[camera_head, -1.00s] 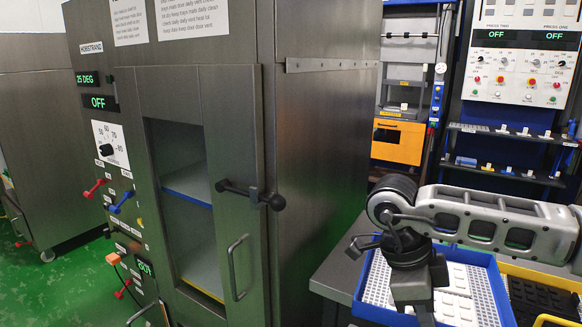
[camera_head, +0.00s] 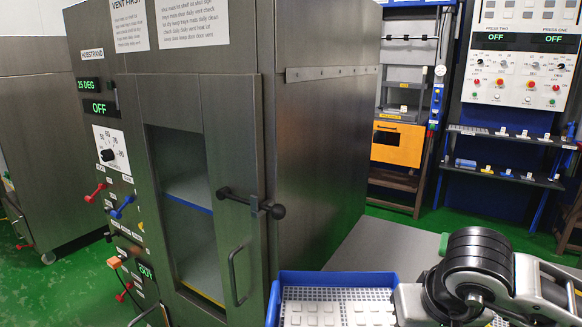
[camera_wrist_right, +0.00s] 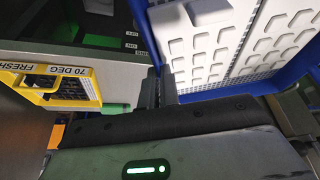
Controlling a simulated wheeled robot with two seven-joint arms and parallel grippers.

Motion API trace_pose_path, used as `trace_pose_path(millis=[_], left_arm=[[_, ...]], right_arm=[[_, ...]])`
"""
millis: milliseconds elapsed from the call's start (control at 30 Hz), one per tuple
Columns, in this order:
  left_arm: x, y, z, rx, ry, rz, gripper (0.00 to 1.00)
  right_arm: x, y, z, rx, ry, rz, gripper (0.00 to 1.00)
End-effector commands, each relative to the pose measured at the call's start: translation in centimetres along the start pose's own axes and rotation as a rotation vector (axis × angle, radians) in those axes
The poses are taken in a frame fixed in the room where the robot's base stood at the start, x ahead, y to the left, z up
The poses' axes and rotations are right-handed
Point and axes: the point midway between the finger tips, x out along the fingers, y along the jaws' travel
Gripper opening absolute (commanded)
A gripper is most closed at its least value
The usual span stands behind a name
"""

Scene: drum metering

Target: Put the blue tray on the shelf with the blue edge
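The blue tray (camera_head: 337,277) shows at the bottom of the head view, with a white perforated floor and pale flat pieces in it. In the wrist view its blue wall (camera_wrist_right: 258,35) and pale pieces fill the upper right. My right gripper (camera_wrist_right: 158,90) has its fingers close together at the tray's near wall and appears shut on it. Its fingers are outside the head view, below my arm. The shelf with the blue edge (camera_head: 188,203) shows through the window of the steel cabinet door (camera_head: 235,150), which looks closed. My left gripper is out of view.
A black-ended latch handle (camera_head: 251,203) and a pull handle (camera_head: 236,270) stick out from the door. A yellow-edged shelf (camera_head: 201,281) is lower inside. A grey table (camera_head: 390,245) lies right of the cabinet.

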Motion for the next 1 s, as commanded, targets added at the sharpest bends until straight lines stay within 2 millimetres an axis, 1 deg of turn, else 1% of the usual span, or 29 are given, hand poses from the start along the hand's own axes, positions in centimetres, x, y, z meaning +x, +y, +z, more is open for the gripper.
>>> trace_pose_path(millis=[67,200,300,1000], left_arm=[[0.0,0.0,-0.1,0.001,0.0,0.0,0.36],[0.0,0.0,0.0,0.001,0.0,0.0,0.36],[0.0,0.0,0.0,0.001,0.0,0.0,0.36],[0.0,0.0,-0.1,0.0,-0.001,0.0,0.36]], right_arm=[[0.1,0.0,0.3,-0.037,0.001,-0.018,0.0],[1.0,0.1,2.5,-0.062,-0.002,-0.027,0.0],[1.2,0.1,3.4,-0.062,0.003,-0.027,0.0],[1.3,0.1,3.5,-0.055,0.001,-0.027,0.0]])
